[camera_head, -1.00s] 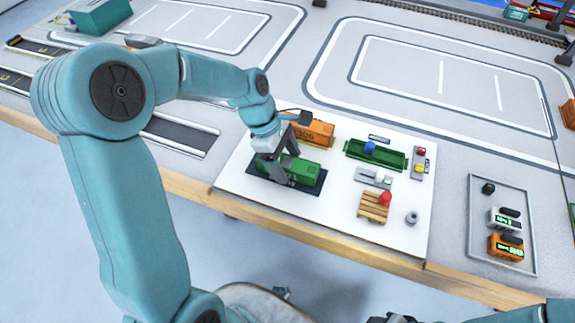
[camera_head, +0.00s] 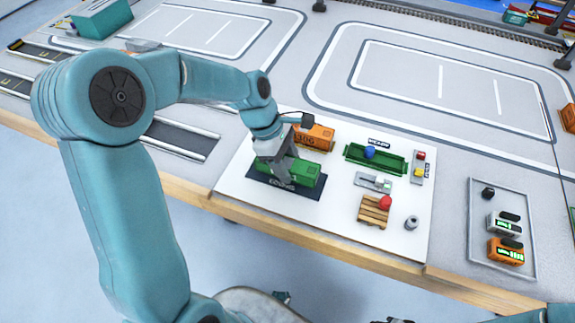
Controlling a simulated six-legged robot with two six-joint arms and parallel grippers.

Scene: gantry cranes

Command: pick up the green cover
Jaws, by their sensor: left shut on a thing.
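The green cover (camera_head: 306,172) is a green box-like piece above a dark mat (camera_head: 258,178) on the left part of the white board. My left gripper (camera_head: 287,172) comes down over it from above and is shut on it. The fingers partly hide the cover's left and middle. The cover looks slightly above the mat, but the gap is hard to judge. At the bottom edge, a dark part of my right gripper (camera_head: 393,320) shows, cut off by the frame; its jaws cannot be made out.
An orange block (camera_head: 318,137) stands just behind the cover. To the right are a green tray (camera_head: 390,166) with a blue knob, a small wooden pallet (camera_head: 373,212) with a red piece, and a grey ring (camera_head: 411,223). A grey tray (camera_head: 474,240) lies farther right.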

